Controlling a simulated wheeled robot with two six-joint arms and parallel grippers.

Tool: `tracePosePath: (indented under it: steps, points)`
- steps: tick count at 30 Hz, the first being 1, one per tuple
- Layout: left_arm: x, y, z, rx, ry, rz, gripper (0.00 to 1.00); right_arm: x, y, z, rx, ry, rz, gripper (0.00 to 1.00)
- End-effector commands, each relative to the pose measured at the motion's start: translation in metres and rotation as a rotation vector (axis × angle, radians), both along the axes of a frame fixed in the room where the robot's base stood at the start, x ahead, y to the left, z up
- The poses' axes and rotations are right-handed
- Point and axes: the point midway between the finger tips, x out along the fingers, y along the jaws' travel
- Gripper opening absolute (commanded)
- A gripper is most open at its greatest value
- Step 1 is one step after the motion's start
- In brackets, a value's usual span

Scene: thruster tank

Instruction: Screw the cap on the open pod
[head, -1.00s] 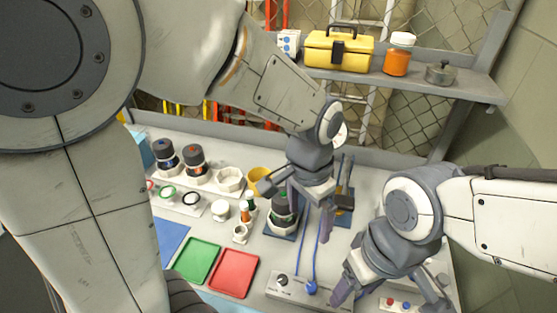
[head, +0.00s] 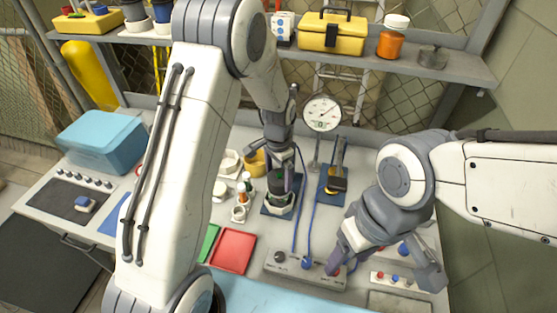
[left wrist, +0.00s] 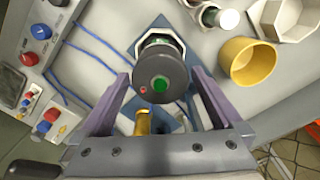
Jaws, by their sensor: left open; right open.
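The pod (head: 279,203) stands upright in a pale holder on a blue pad (head: 268,210). My left gripper (head: 283,172) is open and points down over the pod. In the left wrist view its fingers (left wrist: 160,78) lie on either side of the dark cap, with gaps showing. My right gripper (head: 385,268) is open and empty above the control box at the front right.
A control box (head: 300,270) with blue cables lies in front. A dial gauge (head: 322,113) stands behind, and a second blue pad (head: 331,198) lies right of the pod. Small bottles (head: 241,192) and a yellow cup (left wrist: 252,62) are close by. A red tray (head: 232,251) lies front left.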

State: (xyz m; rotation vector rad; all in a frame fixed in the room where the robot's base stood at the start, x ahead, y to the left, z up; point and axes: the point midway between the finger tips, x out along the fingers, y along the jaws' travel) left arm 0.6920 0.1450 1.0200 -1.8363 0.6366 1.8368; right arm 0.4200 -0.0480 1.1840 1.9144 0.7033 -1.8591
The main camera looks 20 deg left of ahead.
Motion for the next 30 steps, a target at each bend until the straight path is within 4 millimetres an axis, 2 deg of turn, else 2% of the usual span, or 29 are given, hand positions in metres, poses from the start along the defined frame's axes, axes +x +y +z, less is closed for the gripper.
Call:
tracePosePath:
  steps: [6, 16, 20, 21, 22, 25, 26, 30]
  points:
    - [0.000, 0.000, -0.020, 0.000, 0.001, 0.000, 1.00, 0.000, 0.000, 0.006, 0.000, 0.000, 0.001, 0.65]
    - [0.000, 0.000, -0.023, -0.001, -0.001, 0.001, 1.00, 0.000, 0.000, 0.006, 0.000, 0.000, 0.001, 0.65]
    - [0.000, 0.000, -0.023, -0.001, -0.001, 0.001, 0.50, 0.000, 0.000, 0.006, 0.000, 0.000, 0.001, 0.65]
    - [0.000, 0.000, -0.023, -0.001, -0.001, 0.001, 0.35, 0.000, 0.000, 0.006, 0.000, 0.000, 0.001, 0.65]
    - [0.000, 0.000, -0.023, -0.001, -0.001, 0.001, 0.85, 0.000, 0.000, 0.006, 0.000, 0.000, 0.001, 0.65]
    - [0.000, 0.000, -0.023, 0.000, 0.000, 0.001, 0.47, 0.000, 0.000, 0.006, 0.000, 0.000, 0.001, 0.65]
    - [0.000, 0.000, -0.023, 0.000, 0.000, 0.001, 0.40, 0.000, 0.000, 0.006, 0.000, 0.000, 0.001, 0.65]
    - [0.000, 0.000, -0.023, 0.000, 0.000, 0.001, 0.40, 0.000, 0.000, 0.006, 0.000, 0.000, 0.001, 0.65]
